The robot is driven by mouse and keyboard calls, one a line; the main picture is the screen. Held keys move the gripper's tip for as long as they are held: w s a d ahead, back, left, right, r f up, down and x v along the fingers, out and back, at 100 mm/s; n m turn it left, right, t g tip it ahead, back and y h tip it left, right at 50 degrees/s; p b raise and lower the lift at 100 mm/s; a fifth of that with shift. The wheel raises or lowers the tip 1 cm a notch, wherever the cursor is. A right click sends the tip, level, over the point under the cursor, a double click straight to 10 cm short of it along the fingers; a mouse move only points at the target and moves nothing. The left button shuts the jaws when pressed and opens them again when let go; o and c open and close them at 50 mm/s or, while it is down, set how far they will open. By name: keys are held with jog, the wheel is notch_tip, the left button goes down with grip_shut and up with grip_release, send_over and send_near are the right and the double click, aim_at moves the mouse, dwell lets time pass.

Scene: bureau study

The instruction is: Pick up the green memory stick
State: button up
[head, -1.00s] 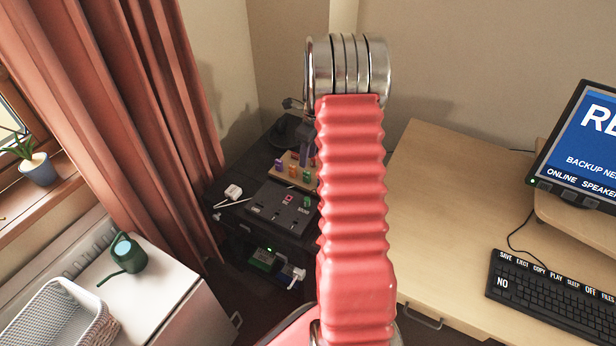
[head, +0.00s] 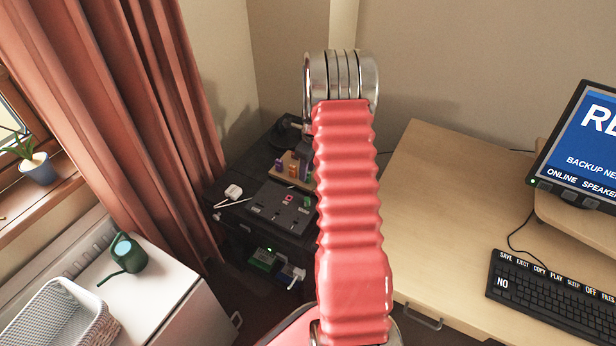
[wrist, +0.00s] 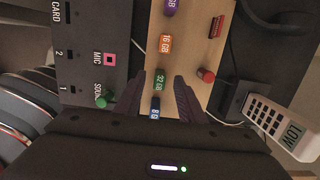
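The green memory stick (wrist: 159,87), marked 32 GB, stands on a wooden strip (wrist: 198,55) in the wrist view, in a row of sticks. My gripper (wrist: 161,84) is open, with one dark finger on each side of the row near the green stick. Its fingers look apart from the stick, though their height over it is hard to judge. The blue 8 GB stick (wrist: 154,109) also lies between the fingers, nearer the gripper body. In the head view my arm hides the green stick and the fingertips.
An orange stick (wrist: 165,43) and a purple stick (wrist: 171,7) stand farther along the strip. A red knob (wrist: 206,75) is right of the fingers. A black panel (wrist: 92,45) with a green plug (wrist: 101,101) is left. A white LOW device (wrist: 276,126) lies right.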

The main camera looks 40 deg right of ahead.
jog(key=shift+w+f, duration=0.1)
jog(key=shift+f, duration=1.2)
jog(key=shift+c, duration=0.5)
grip_shut()
